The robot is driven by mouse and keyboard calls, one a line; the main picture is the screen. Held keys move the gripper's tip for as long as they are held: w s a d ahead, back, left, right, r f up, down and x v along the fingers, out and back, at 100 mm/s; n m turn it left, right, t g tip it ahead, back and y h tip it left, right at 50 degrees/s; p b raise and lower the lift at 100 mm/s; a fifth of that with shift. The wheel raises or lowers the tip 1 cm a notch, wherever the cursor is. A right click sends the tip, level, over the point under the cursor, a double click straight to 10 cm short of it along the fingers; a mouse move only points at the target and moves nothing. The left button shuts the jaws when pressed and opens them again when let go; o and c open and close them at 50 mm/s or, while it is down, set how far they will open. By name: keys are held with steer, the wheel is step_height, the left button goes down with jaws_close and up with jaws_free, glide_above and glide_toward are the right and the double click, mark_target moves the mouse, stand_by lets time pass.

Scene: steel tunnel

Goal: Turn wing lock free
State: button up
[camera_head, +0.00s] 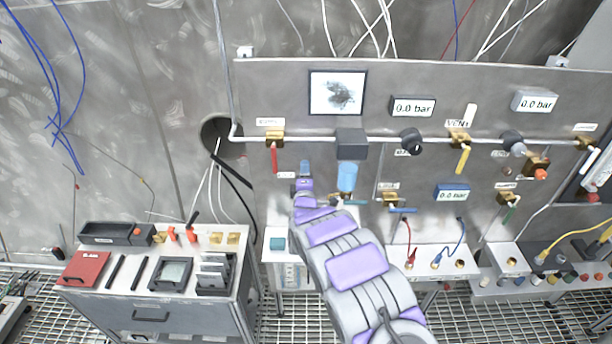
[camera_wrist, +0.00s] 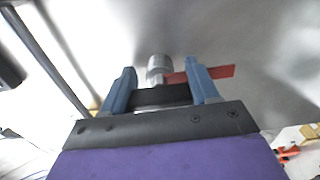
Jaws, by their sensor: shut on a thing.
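In the wrist view, a silver round fitting (camera_wrist: 158,64) with a flat red wing (camera_wrist: 222,71) stands out from the grey steel panel. I take this to be the wing lock. The two blue fingers of my gripper (camera_wrist: 163,82) stand on either side of it and are shut on it. The red wing extends to the right past the right finger, which hides part of it. In the head view my gripper (camera_head: 304,170) reaches the panel left of the blue filter bowl (camera_head: 347,177). The lock itself is hidden there behind my gripper.
A red-handled valve (camera_head: 274,157) hangs just up and left of my gripper. Black knobs, a yellow handle (camera_head: 462,159) and pressure displays (camera_head: 413,107) line the panel to the right. A tool cart (camera_head: 155,308) stands at the lower left.

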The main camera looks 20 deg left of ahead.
steer(key=shift+s+a+f, duration=0.1)
steer(key=shift+a+f, duration=0.05)
steer(key=shift+f, duration=0.05)
steer(key=o, duration=1.1)
steer(key=shift+a, duration=0.25)
steer(key=shift+c, duration=0.2)
steer(key=shift+d, duration=0.1)
steer(key=shift+s+d, duration=0.45)
steer(key=shift+s, duration=0.2)
steer(key=b+v, duration=0.2)
steer(key=v, duration=1.3)
steer(key=shift+s+a, duration=0.15)
steer(key=shift+s, duration=0.2)
